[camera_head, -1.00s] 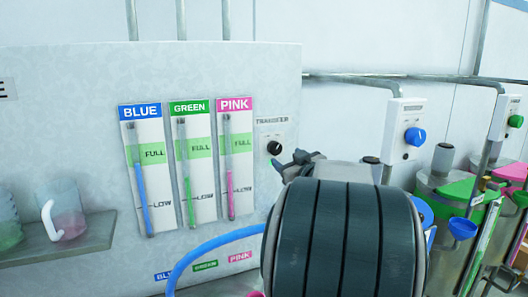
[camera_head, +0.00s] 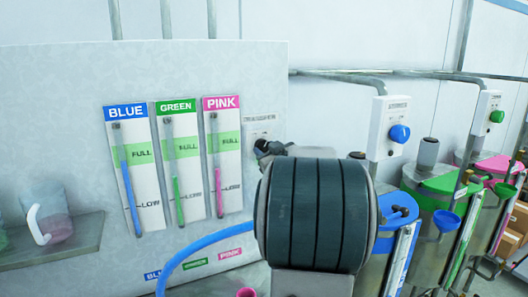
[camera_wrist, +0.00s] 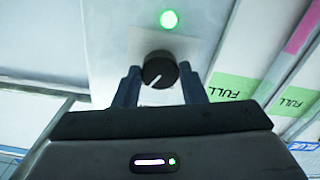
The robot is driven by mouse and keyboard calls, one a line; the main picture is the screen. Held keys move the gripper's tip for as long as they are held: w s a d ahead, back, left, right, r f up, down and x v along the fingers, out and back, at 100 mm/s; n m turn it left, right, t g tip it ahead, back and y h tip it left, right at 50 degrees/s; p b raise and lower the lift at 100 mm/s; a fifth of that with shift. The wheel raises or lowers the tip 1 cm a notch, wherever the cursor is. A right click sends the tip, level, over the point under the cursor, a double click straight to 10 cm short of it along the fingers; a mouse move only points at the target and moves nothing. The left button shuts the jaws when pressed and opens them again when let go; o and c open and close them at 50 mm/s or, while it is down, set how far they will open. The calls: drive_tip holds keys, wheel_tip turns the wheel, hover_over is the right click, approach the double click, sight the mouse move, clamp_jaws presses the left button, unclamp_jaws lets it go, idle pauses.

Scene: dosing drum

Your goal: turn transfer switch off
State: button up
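The transfer switch is a round black knob (camera_wrist: 160,69) with a white pointer line, on a pale plate on the grey panel. In the wrist view the line slants to the lower left, and a green lamp (camera_wrist: 169,19) glows beyond the knob. My gripper (camera_wrist: 159,78) has its two dark fingers apart, one on each side of the knob. Slim gaps seem to show, but I cannot tell whether either finger touches it. In the head view my gripper (camera_head: 268,151) and wrist hide the knob; the switch plate's upper part (camera_head: 262,128) shows above them.
Blue, green and pink level gauges (camera_head: 177,160) stand left of the switch. A blue hose (camera_head: 205,243) curves below. A shelf (camera_head: 85,240) with cups is at left. Drums (camera_head: 440,190) and wall boxes with blue (camera_head: 399,133) and green knobs are at right.

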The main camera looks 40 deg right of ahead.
drive_tip(key=shift+f, duration=0.15)
drive_tip(key=shift+a, duration=0.2)
drive_tip(key=n+b, duration=0.2)
drive_tip(key=shift+d+n, duration=0.1)
drive_tip(key=shift+n, duration=0.2)
drive_tip(key=n+b, duration=0.5)
drive_tip(key=n, duration=0.2)
drive_tip(key=shift+n, duration=0.3)
drive_tip(key=shift+r+n+b, duration=0.25)
drive_tip(key=shift+n+b, duration=0.45)
drive_tip(key=shift+n, duration=0.1)
drive_tip(key=shift+r+n, duration=0.1)
drive_tip(key=shift+n, duration=0.2)
drive_tip(key=o, duration=1)
drive_tip(key=shift+d, duration=0.1)
